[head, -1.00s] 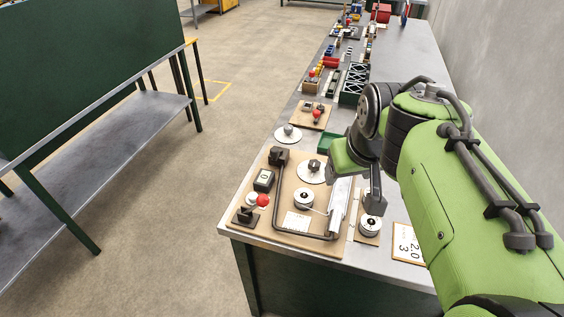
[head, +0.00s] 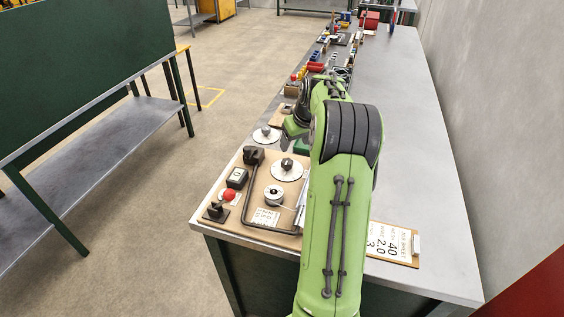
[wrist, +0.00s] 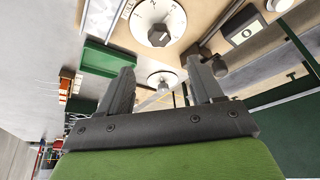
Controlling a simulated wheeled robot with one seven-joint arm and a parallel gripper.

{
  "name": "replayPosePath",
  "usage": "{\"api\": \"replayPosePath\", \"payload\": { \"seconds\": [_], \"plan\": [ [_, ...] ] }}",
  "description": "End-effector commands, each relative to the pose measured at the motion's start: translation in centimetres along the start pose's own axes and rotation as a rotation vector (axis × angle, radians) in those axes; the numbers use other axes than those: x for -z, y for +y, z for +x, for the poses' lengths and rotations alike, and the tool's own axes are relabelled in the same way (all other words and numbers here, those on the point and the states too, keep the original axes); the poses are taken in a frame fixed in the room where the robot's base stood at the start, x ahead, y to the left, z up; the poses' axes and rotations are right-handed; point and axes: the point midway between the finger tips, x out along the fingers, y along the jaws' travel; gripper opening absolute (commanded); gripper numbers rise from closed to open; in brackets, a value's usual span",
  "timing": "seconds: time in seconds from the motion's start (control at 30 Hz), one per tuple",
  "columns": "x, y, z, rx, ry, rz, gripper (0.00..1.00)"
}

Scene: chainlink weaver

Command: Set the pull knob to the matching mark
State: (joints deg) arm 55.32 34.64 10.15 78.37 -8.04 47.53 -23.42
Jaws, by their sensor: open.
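A numbered dial (head: 287,168) with a dark hexagonal knob lies on the tan board; it is large in the wrist view (wrist: 158,34), with marks 1, 2 and 3 legible. A metal knob on a round pale plate (head: 266,134) stands behind the board; it also shows between my fingertips in the wrist view (wrist: 163,77), apart from them. My gripper (wrist: 160,68) is open and empty, pointing toward that plate.
A job sheet (head: 395,243) reads 40, 2.0, 3. A green bin (wrist: 106,62) is close by.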

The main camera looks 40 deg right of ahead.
Motion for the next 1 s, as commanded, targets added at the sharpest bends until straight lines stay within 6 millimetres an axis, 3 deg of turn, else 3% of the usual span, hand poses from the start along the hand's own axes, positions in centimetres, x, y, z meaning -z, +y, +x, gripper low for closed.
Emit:
{"api": "replayPosePath", "payload": {
  "seconds": [0.03, 0.2, 0.43, 0.6, 0.83, 1.0],
  "plan": [
    [-0.2, -0.1, 1.7, 0.004, -0.004, -0.001, 0.65],
    [-0.1, -0.1, 6.0, 0.003, -0.003, -0.001, 0.65],
    [-0.1, -0.1, 10.8, 0.001, -0.002, -0.001, 0.65],
    [0.0, -0.1, 12.1, 0.000, -0.001, -0.001, 0.65],
    [0.0, -0.1, 12.1, 0.000, 0.000, -0.001, 0.65],
    [0.0, -0.1, 12.1, 0.000, -0.001, -0.001, 0.39]
  ]
}}
